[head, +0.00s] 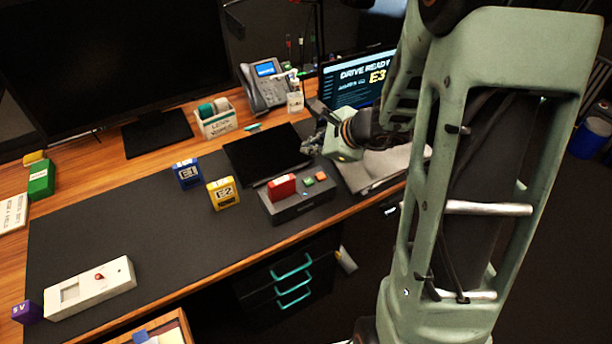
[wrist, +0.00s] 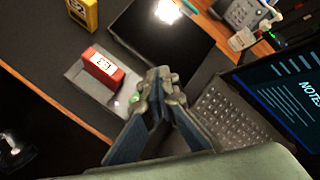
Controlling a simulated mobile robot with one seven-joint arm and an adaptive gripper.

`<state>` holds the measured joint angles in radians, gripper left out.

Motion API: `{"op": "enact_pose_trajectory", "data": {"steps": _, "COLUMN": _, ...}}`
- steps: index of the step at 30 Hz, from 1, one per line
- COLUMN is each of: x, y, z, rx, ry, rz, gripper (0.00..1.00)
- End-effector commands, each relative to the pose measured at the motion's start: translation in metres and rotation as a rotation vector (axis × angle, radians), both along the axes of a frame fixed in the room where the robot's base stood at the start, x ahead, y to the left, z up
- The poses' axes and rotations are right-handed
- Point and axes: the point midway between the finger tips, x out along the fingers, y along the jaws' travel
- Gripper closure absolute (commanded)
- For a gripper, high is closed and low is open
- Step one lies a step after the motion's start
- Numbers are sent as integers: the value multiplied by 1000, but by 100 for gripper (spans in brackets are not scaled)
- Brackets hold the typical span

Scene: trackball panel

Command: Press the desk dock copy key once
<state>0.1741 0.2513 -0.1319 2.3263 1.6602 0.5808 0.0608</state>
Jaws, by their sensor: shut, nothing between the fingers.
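The desk dock (head: 294,208) is a dark grey box near the desk's front edge. A red block (head: 282,186) stands in its left part; it also shows in the wrist view (wrist: 103,66). A green key (head: 309,181) and an orange key (head: 321,176) sit on its right part, with a small blue light nearby. I cannot read which is the copy key. In the wrist view the green key (wrist: 134,98) shows beside my left finger; the orange one is hidden. My gripper (wrist: 160,78) is shut and empty, above and right of the dock, apparently not touching it.
The laptop (head: 350,85) reads "DRIVE READY E3"; its keyboard (wrist: 222,118) lies right of my gripper. A black tablet-like pad (head: 262,154) is behind the dock. Yellow (head: 224,194) and blue (head: 186,174) blocks stand to the left. The mat's middle is clear.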

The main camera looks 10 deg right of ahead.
Motion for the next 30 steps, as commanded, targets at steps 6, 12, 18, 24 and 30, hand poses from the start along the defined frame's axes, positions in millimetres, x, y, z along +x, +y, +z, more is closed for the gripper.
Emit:
{"op": "enact_pose_trajectory", "data": {"steps": 6, "x": 0, "y": 0, "z": 0, "rx": 1, "ry": 0, "rz": -1, "gripper": 100}}
{"op": "enact_pose_trajectory", "data": {"steps": 12, "x": 0, "y": 0, "z": -4, "rx": 0, "ry": 0, "rz": 0, "gripper": 100}}
{"op": "enact_pose_trajectory", "data": {"steps": 18, "x": 0, "y": 0, "z": -20, "rx": 0, "ry": 1, "rz": -1, "gripper": 100}}
{"op": "enact_pose_trajectory", "data": {"steps": 24, "x": 0, "y": 0, "z": -48, "rx": 0, "ry": 2, "rz": -1, "gripper": 100}}
{"op": "enact_pose_trajectory", "data": {"steps": 30, "x": 0, "y": -1, "z": -75, "rx": -1, "ry": 0, "rz": -1, "gripper": 100}}
